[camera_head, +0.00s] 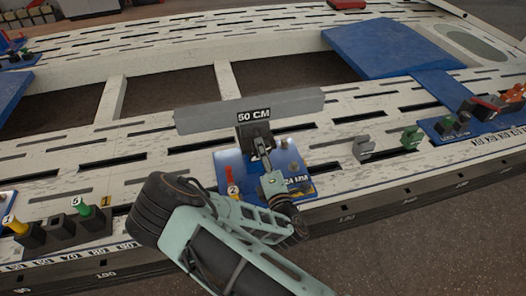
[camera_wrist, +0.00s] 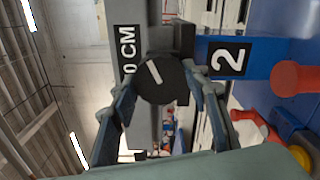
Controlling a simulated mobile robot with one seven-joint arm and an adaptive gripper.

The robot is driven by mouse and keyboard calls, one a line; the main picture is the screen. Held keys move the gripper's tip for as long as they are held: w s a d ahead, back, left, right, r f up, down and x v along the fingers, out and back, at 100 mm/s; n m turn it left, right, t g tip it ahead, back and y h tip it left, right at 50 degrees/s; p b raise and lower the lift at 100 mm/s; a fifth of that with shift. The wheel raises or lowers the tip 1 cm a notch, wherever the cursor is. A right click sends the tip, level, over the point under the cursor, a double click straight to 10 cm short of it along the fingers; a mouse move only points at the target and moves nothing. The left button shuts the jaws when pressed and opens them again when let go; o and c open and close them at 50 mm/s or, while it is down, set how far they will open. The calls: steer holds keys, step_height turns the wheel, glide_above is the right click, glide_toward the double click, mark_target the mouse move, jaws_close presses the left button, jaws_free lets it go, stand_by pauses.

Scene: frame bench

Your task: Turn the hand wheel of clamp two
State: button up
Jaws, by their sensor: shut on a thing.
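The hand wheel (camera_wrist: 160,78) is a dark round knob with a white stripe, seen close up in the wrist view. My gripper (camera_wrist: 162,92) has one finger on each side of it and is shut on it. A blue part with a black "2" label (camera_wrist: 229,60) is right beside the wheel. In the head view my gripper (camera_head: 262,150) is at the dark clamp body under the grey "50 CM" bar (camera_head: 200,117), above a blue plate (camera_head: 228,163). My gripper and wrist hide most of the wheel there.
A red-topped peg (camera_head: 230,176) stands at the plate's left. Yellow and green pegs (camera_head: 80,207) are at the front left of the slotted bench (camera_head: 140,150). A blue panel (camera_head: 385,48) is behind.

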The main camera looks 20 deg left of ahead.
steer(key=shift+m+b, duration=3.25)
steer(key=shift+m, duration=6.55)
steer(key=o, duration=1.2)
steer(key=shift+c, duration=0.2)
steer(key=v, duration=0.7)
steer(key=shift+s, duration=0.25)
steer(key=shift+d, duration=0.1)
